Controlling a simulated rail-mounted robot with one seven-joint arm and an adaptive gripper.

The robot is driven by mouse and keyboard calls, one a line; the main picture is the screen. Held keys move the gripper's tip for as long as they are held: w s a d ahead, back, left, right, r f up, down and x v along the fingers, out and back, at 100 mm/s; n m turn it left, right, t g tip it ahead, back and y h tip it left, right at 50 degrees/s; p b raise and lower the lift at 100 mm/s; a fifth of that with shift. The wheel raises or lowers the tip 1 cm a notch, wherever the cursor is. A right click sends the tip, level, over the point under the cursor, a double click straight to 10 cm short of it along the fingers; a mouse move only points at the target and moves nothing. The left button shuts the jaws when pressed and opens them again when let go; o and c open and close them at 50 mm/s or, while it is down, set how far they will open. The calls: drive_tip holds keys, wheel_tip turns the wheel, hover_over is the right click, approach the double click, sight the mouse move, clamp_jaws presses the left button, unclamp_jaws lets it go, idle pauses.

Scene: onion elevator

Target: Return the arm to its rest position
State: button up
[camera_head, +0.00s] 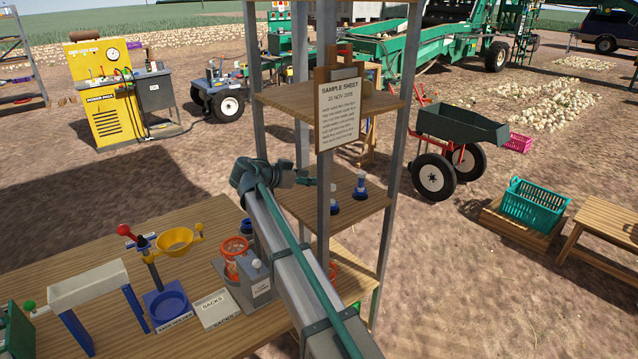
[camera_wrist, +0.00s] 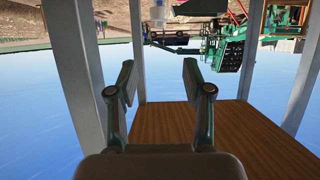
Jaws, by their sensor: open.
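My arm (camera_head: 300,265) reaches up from the bottom of the head view, over the wooden table. My gripper (camera_head: 308,181) points right, at the open rack (camera_head: 390,170), in the gap between its upper and middle shelves. The wrist view looks upside down. There my gripper (camera_wrist: 158,82) has its two dark fingers spread apart with nothing between them. A wooden shelf board (camera_wrist: 215,130) fills the lower right of that view, with grey posts on both sides. In the head view the fingertips are small and partly hidden by a post.
Two blue-based items (camera_head: 360,186) stand on the middle shelf, near my gripper. A sample sheet (camera_head: 339,112) hangs on the rack's front. The table (camera_head: 200,260) holds a yellow funnel stand (camera_head: 175,241), sacks labels and an orange ring. A green wheelbarrow (camera_head: 455,130) stands right of the rack.

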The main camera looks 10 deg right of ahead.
drive_tip(key=shift+s+a+r, duration=0.25)
drive_tip(key=shift+s+a, duration=0.1)
drive_tip(key=shift+a, duration=0.2)
